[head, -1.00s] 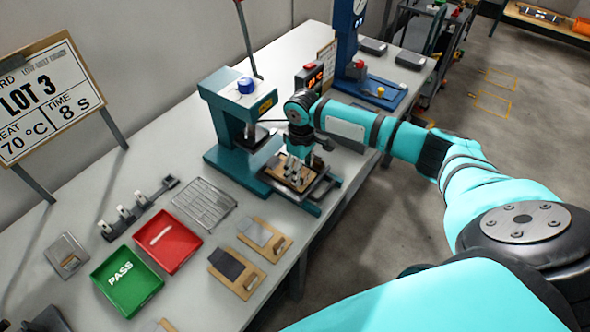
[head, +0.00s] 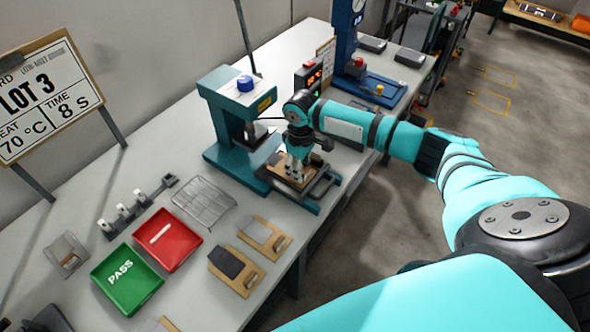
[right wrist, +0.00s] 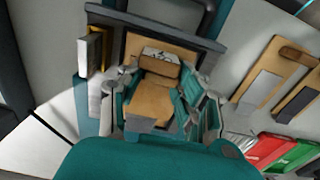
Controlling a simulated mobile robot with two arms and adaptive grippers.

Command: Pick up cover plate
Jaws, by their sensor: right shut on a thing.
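The cover plate (right wrist: 150,100) is a tan board with a brown handle block (right wrist: 158,66), seen between my right fingers in the right wrist view. My right gripper (head: 297,174) points down over the sliding tray of the teal press (head: 236,108) and is shut on the cover plate. Its fingers (right wrist: 157,98) stand on both sides of the plate in the wrist view. In the head view the fingers hide much of the plate. I cannot tell whether the plate touches what lies under it. My left gripper is not in view.
Two wooden boards with grey pads (head: 235,263) lie at the table's front edge. A green PASS tray (head: 127,298), a red tray (head: 185,230) and a wire rack (head: 204,203) lie to the left. A blue press (head: 346,40) stands behind. The press column is close to my gripper.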

